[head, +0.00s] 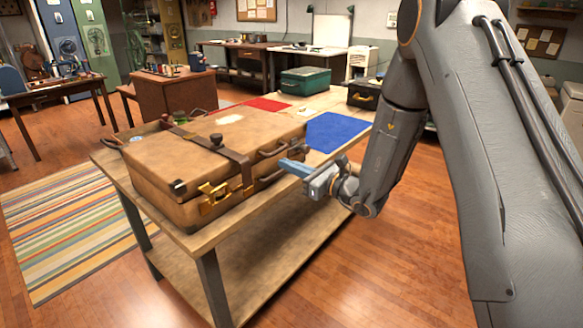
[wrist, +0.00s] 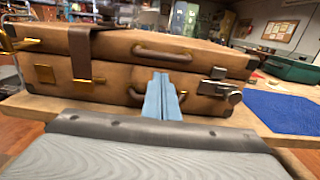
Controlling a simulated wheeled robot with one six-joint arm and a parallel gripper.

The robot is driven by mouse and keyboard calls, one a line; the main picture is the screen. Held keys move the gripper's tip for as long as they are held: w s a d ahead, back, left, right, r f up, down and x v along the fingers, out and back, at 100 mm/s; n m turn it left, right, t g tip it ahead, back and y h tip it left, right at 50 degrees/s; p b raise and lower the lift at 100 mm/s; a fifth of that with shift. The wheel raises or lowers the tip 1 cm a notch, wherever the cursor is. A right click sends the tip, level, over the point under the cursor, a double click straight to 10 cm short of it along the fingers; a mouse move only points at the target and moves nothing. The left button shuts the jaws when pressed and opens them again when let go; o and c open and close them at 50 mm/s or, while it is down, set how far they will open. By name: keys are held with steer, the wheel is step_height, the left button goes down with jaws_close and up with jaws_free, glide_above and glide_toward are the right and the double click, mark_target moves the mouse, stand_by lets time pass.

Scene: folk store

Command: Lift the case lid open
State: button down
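The brown case (head: 215,150) lies flat on the wooden table with its lid (head: 200,158) down on its base. The wrist view shows the lid's front (wrist: 210,58), a handle (wrist: 163,54) on it, a silver latch (wrist: 220,88) at the right and a brass plate (wrist: 45,74) at the left. A brown strap (wrist: 80,55) crosses the lid and hangs over its front. My gripper (head: 284,162) is at the case's front side, its blue fingers (wrist: 164,78) together with nothing seen between them. They cover part of the lower front; I cannot tell whether they touch it.
The table (head: 225,226) also bears a blue mat (head: 338,131), a red mat (head: 267,104), a green case (head: 304,81) and a dark case (head: 364,95) farther back. A striped rug (head: 65,235) lies at the left. The floor in front is clear.

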mark_target(280, 150)
steer(key=shift+b+x, duration=0.55)
steer(key=shift+x, duration=1.5)
steer(key=shift+s+d, duration=0.2)
steer(key=shift+d, duration=0.1)
steer(key=shift+r+p, duration=0.85)
steer(key=shift+r, duration=0.5)
steer(key=shift+r+p, duration=0.7)
steer(key=shift+r, duration=0.6)
steer(key=shift+r, duration=0.1)
